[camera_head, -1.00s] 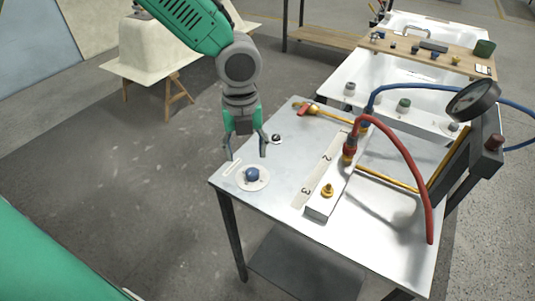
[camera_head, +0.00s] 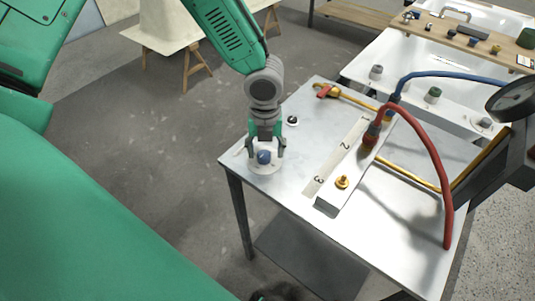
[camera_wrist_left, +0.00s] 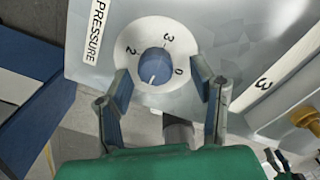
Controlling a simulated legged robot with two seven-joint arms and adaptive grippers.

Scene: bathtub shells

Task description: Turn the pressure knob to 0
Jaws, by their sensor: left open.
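The blue pressure knob (camera_head: 264,157) sits on a white round dial at the near left corner of the metal table (camera_head: 300,140). In the left wrist view the knob (camera_wrist_left: 153,65) shows a white pointer line toward its lower side, and the dial (camera_wrist_left: 128,48) carries the marks 2, 3 and 0 beside a PRESSURE label (camera_wrist_left: 97,28). My left gripper (camera_head: 265,152) is open, its fingers on either side of the knob. In the wrist view the fingers (camera_wrist_left: 160,90) stand apart from the knob. My right gripper is not in view.
A strip numbered 1 to 3 (camera_head: 335,160) with a brass fitting (camera_head: 342,182) lies right of the knob. A red hose (camera_head: 430,150), a blue hose (camera_head: 450,75) and a gauge (camera_head: 512,98) stand farther right. A red-handled valve (camera_head: 327,91) is at the back.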

